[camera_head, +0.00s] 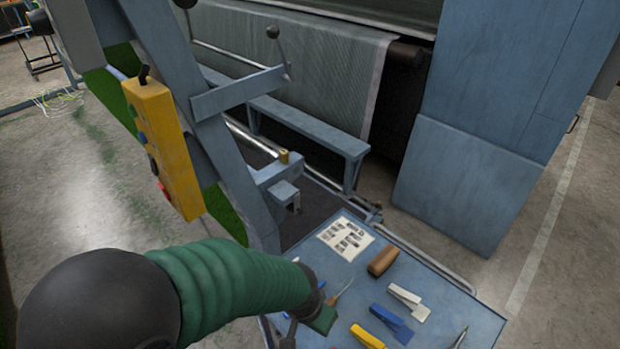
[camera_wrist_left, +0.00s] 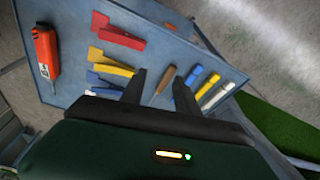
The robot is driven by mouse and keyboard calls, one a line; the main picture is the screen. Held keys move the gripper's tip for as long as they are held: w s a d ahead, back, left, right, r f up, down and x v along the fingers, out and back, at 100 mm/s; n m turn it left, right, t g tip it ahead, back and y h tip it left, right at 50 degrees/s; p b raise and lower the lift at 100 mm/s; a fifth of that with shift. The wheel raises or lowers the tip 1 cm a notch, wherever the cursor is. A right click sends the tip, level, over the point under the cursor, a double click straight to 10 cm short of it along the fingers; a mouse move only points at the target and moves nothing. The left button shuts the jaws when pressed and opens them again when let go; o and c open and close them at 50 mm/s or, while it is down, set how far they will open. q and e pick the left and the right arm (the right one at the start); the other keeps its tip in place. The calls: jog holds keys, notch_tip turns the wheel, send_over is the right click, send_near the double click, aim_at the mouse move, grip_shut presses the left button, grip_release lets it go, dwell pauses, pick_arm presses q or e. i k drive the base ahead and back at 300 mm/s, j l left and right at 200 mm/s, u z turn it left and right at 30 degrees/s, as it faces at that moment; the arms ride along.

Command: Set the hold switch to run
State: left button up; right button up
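The hold switch looks to be the black lever (camera_head: 144,75) on top of the yellow control box (camera_head: 163,145), which hangs on the blue-grey machine post. Its lever stands up, slightly tilted; I cannot read any position marks. Coloured buttons, including a red one, show on the box's left side. My left gripper (camera_head: 318,315) is over the blue tool table, below and to the right of the box, apart from it. The switch is not in that view. My right gripper is not in view.
The blue table (camera_head: 440,275) holds a printed card (camera_head: 345,238), a brown-handled tool (camera_head: 383,261), coloured clips (camera_head: 392,323) and an awl (camera_head: 340,293). An orange device (camera_wrist_left: 45,55) lies at its edge. A slanted post and bracket (camera_head: 238,94) stand beside the box. Open floor lies left.

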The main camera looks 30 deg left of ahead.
aim_at(165, 192)
jog(key=k+j+u, duration=0.1)
jog(key=u, duration=0.25)
jog(key=k+j+u, duration=0.15)
jog(key=u, duration=0.25)
